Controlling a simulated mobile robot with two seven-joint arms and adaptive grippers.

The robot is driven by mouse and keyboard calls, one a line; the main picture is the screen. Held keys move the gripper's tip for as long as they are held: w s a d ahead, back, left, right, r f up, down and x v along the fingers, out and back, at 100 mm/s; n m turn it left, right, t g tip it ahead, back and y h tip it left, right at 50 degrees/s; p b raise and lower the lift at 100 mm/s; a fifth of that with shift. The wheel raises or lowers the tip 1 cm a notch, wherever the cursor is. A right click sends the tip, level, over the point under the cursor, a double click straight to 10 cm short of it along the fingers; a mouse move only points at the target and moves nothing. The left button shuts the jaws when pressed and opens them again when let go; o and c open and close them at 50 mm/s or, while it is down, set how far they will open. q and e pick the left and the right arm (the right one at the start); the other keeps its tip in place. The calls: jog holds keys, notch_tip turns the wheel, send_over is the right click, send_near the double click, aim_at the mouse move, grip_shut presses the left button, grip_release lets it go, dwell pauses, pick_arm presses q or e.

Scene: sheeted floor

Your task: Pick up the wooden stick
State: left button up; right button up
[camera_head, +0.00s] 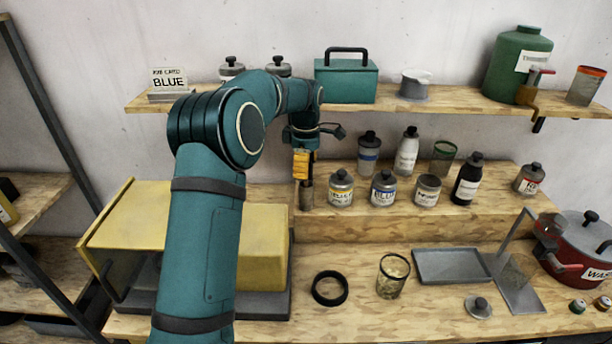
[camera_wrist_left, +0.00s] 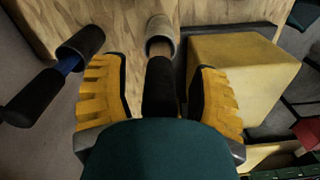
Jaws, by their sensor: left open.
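My left gripper (camera_wrist_left: 160,105) is open, with one yellow finger on each side of the stick and gaps visible on both sides. In the head view my left gripper (camera_head: 303,165) points down over the raised wooden shelf, above the small brownish cup (camera_head: 306,196). The stick itself is mostly hidden there by the gripper. My right gripper is not in view.
A yellow box (camera_head: 262,245) stands left of the cup. Several labelled cans, such as a grey one (camera_head: 341,189), stand close on the right. A dark green box (camera_head: 346,82) sits on the upper shelf behind.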

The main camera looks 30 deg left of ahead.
pick_arm(q)
grip_shut()
notch_tip(320, 180, up, 10)
jog(key=shift+r+p, duration=0.1)
jog(key=shift+p, duration=0.5)
jog(key=c, duration=0.8)
grip_release()
grip_shut()
